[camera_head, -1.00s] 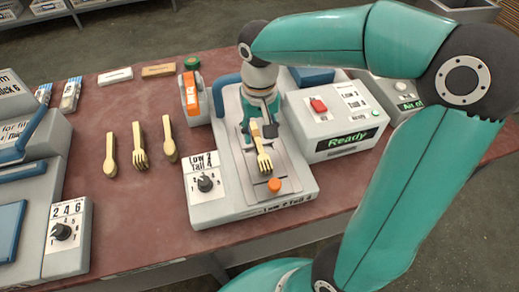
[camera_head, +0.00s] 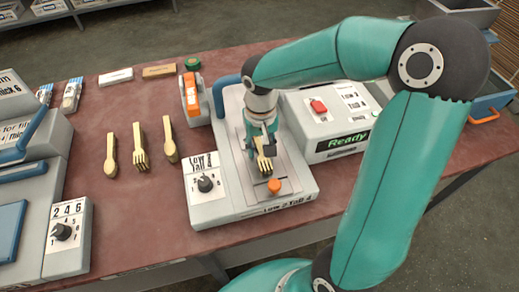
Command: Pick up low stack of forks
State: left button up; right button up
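The low stack of wooden forks (camera_head: 264,166) lies on the metal bed of the grey press (camera_head: 240,208), tines toward me. Its handle end is hidden under my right gripper. My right gripper (camera_head: 261,150) points down over the forks, with its fingers around their middle. I cannot tell whether the fingers touch the wood. My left gripper is not in view.
A spoon (camera_head: 111,156), a taller fork stack (camera_head: 140,148) and another spoon-like piece (camera_head: 170,142) lie on the red table (camera_head: 120,220) left of the press. An orange knob (camera_head: 274,185) stands at the bed's front. A control box (camera_head: 315,122) reads "Ready".

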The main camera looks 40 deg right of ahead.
grip_shut()
jog(key=shift+r, duration=0.15)
